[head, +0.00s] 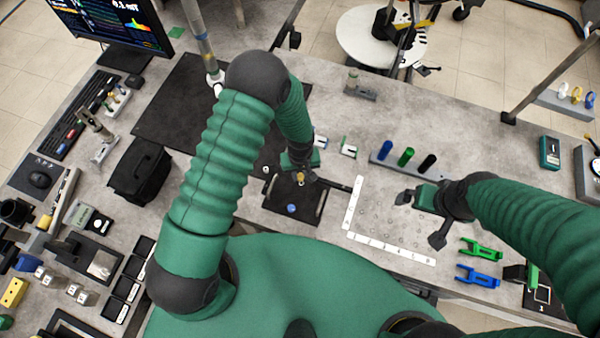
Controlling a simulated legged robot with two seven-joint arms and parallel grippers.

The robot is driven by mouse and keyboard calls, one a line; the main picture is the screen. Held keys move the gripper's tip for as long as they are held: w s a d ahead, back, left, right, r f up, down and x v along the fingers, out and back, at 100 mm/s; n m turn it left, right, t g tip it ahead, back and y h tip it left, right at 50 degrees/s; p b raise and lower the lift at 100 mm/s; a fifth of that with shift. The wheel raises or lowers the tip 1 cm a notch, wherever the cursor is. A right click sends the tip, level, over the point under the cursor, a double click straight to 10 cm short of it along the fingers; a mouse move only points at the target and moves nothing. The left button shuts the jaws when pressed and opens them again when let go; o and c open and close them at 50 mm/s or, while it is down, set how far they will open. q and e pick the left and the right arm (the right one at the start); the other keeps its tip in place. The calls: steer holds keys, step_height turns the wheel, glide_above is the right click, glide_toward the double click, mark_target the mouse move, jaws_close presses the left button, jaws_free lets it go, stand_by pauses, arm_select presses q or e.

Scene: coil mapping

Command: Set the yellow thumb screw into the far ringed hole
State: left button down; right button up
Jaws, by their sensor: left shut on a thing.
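My left gripper (300,175) hangs over the far part of a small black plate (276,199). It is shut on the yellow thumb screw (300,178), which shows as a small yellowish spot at the fingertips. I cannot tell whether the screw touches the plate. A blue knob (291,208) sits on the near part of the plate. The far ringed hole cannot be made out; the gripper covers that area.
A white L-shaped ruler (395,249) borders a grid of holes right of the plate. Behind it stands a rack with blue, green and black cylinders (406,157). Green and blue clips (480,249) lie at the right. A black box (140,170) stands at the left.

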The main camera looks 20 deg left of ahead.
arm_select(q)
steer(key=shift+d, duration=0.1)
steer(key=shift+d, duration=0.3)
steer(key=shift+w, duration=0.1)
steer(key=shift+a+f+b, duration=0.1)
steer(key=shift+f+b, duration=0.45)
steer(key=shift+b, duration=0.1)
steer(key=shift+f+b, duration=0.35)
steer(key=shift+f, duration=0.1)
steer(key=shift+a, duration=0.1)
steer(key=shift+f+b, duration=0.85)
steer(key=shift+f, duration=0.2)
